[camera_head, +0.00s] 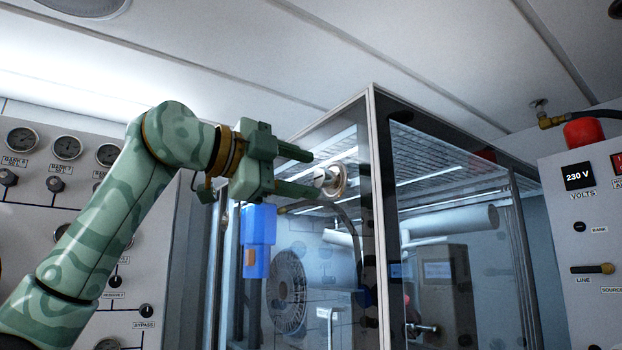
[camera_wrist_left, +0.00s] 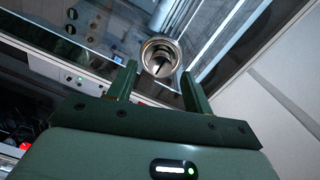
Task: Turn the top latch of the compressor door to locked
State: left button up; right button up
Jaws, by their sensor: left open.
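The compressor door (camera_head: 310,245) is a clear panel on a glass-walled cabinet. Its top latch (camera_head: 333,180) is a round silver knob on a brass-coloured disc, high on the door near the cabinet's front corner post. In the left wrist view the latch (camera_wrist_left: 160,58) shows as a round metal ring with a bar inside, just beyond the fingertips. My left gripper (camera_head: 316,173) is open, with one finger above and one below the latch in the head view. The fingertips are close to it; I cannot tell whether they touch. My right gripper is not in view.
A gauge panel (camera_head: 70,215) stands at the left behind my left arm. A control panel (camera_head: 590,240) with a 230 V display stands at the right. A blue box (camera_head: 258,240) hangs below my left gripper. The ceiling (camera_head: 300,50) is close above.

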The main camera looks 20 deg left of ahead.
pick_arm(q)
jog(key=b+v, duration=0.1)
jog(key=v, duration=1.3)
